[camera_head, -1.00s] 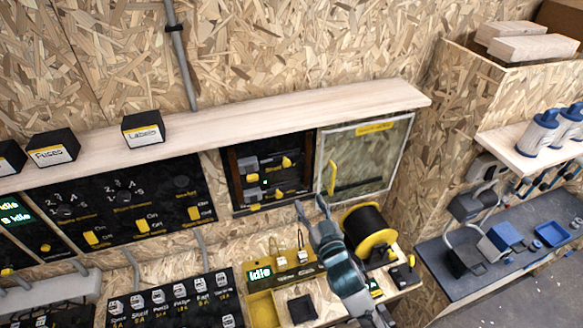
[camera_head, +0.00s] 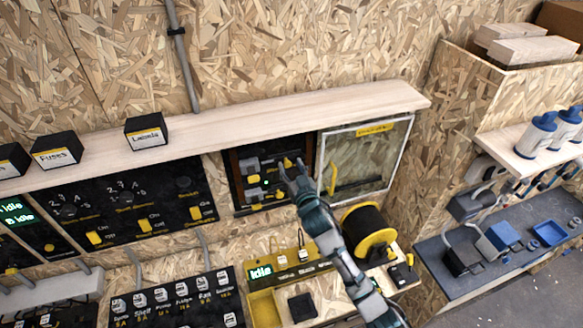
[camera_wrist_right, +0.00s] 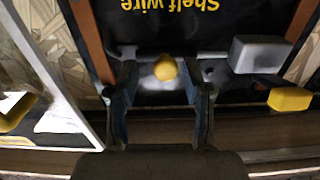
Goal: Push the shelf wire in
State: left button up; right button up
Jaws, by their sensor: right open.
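The shelf wire unit is a dark recessed panel (camera_head: 240,192) under the wooden shelf in the head view. The label "Shelf wire" (camera_wrist_right: 170,5) appears upside down in the right wrist view. A round yellow knob (camera_wrist_right: 166,68) sits by a grey horizontal rod (camera_wrist_right: 212,54). It also shows in the head view (camera_head: 287,162), just by the fingertips. My right gripper (camera_wrist_right: 158,88) is open, with one finger on each side of the knob; whether they touch it I cannot tell. In the head view my right gripper (camera_head: 292,168) reaches the panel's right part. My left gripper is out of view.
A grey block (camera_wrist_right: 258,53) and a yellow block (camera_wrist_right: 289,99) sit beside the rod. An open clear door (camera_head: 372,158) with a yellow handle (camera_head: 333,178) stands just right of the panel. A yellow-black spool (camera_head: 376,240) is below. The wooden shelf (camera_head: 300,112) overhangs the panel.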

aim_at(275, 161)
jog(key=shift+a, duration=0.4)
jog(key=c, duration=0.9)
jog(key=shift+s+a, duration=0.3)
jog(key=shift+a, duration=0.45)
jog(key=shift+s+a, duration=0.25)
jog(key=shift+a, duration=0.45)
grip_shut()
jog(key=o, duration=0.7)
grip_release()
jog(key=shift+o, duration=1)
jog(key=shift+a, duration=0.2)
jog(key=v, duration=1.2)
